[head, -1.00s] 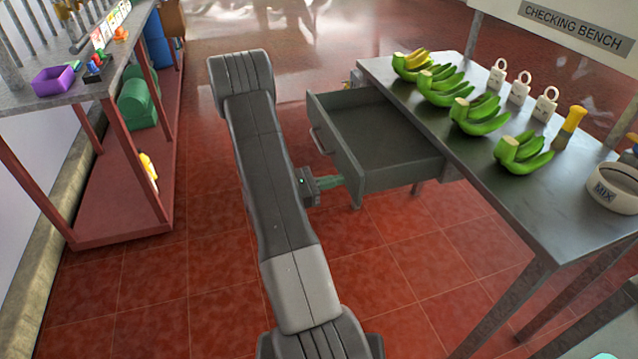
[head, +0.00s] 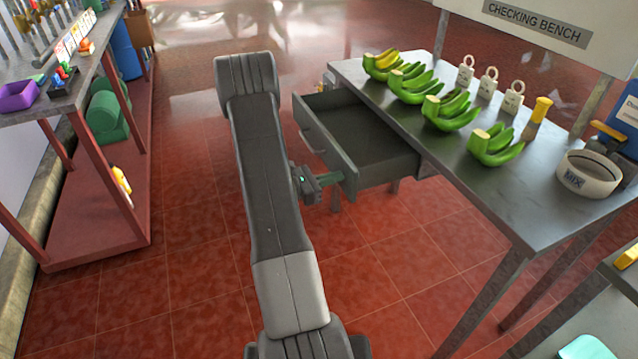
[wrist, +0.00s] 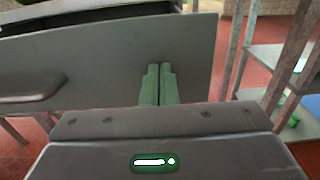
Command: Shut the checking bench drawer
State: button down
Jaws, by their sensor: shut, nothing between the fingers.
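The checking bench drawer (head: 340,158) is pulled out from the left side of the checking bench (head: 480,190), and its inside looks empty. My gripper (head: 338,178) is shut, with its green fingers at the near end of the drawer's front panel. In the wrist view the two fingers (wrist: 159,84) lie side by side with nothing between them, their tips against or very close to the grey drawer front (wrist: 110,60). The drawer handle (wrist: 35,90) is to the left of the fingers, apart from them.
Green banana bunches (head: 450,110), white tags (head: 489,82) and a white MIX ring (head: 588,172) are on the bench top. A red-framed shelf (head: 95,180) stands at the left. Tiled floor (head: 190,250) is clear between them.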

jog(key=b, duration=0.4)
send_near(397, 159)
jog(key=w+d+f, duration=0.1)
jog(key=w+d, duration=0.1)
jog(key=d, duration=0.1)
jog(key=w+d+f, duration=0.2)
jog(key=w+d, duration=0.1)
jog(key=d, duration=0.1)
jog(key=w+d+f, duration=0.1)
jog(key=w+d, duration=0.1)
jog(key=d, duration=0.1)
jog(key=shift+w+d+f, duration=0.2)
jog(key=shift+w+d, duration=0.05)
jog(key=shift+w, duration=0.05)
jog(key=shift+w+d, duration=0.25)
jog(key=shift+d, duration=0.35)
jog(key=shift+r, duration=0.3)
jog(key=shift+b, duration=0.3)
jog(key=shift+a, duration=0.25)
jog(key=v, duration=1.3)
jog(key=shift+s+a+f, duration=0.2)
jog(key=shift+a, duration=0.15)
